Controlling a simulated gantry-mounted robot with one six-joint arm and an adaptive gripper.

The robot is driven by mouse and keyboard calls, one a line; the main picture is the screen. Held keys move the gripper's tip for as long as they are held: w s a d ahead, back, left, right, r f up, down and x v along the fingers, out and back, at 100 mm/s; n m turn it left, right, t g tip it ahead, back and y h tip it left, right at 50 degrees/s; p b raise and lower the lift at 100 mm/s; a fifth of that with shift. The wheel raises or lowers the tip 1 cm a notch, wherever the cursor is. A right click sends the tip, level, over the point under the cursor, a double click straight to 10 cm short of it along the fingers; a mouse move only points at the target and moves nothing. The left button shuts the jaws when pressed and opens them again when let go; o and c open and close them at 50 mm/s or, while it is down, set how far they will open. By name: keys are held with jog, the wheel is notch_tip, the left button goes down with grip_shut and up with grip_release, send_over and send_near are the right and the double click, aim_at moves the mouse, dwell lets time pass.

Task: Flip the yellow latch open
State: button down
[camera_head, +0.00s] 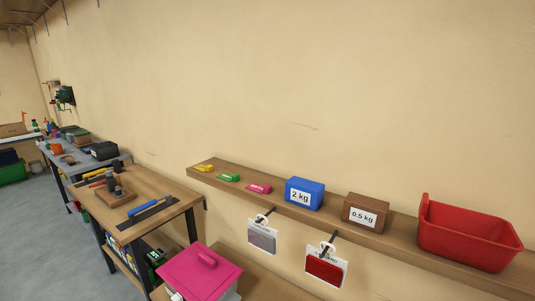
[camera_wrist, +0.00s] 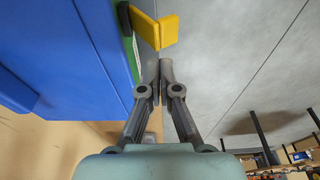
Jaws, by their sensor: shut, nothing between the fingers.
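In the wrist view, a yellow piece (camera_wrist: 168,31), which looks like the latch, shows at the top centre as two flat plates meeting at an angle. My gripper (camera_wrist: 160,64) is shut and empty, its fingertips together just below the yellow piece. A small gap seems to lie between them, but I cannot tell whether they touch. In the head view, a small yellow item (camera_head: 203,168) lies at the left end of the wooden shelf (camera_head: 400,225); I cannot tell whether it is the same piece. My gripper is not in the head view.
In the wrist view, a large blue surface (camera_wrist: 70,50) with a green strip (camera_wrist: 131,60) stands close left of my fingers. The head view shows a blue 2 kg block (camera_head: 304,193), a brown 0.5 kg block (camera_head: 366,213) and a red bin (camera_head: 470,235) on the shelf.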

jog(key=shift+s+f+b, duration=0.1)
jog(key=shift+f+b, duration=0.65)
jog(key=shift+f, duration=0.65)
dwell(0.4)
notch_tip(320, 180, up, 2)
jog(key=shift+r+p, duration=0.1)
jog(key=shift+p, duration=1)
notch_tip(320, 180, up, 6)
jog(key=p, duration=0.6)
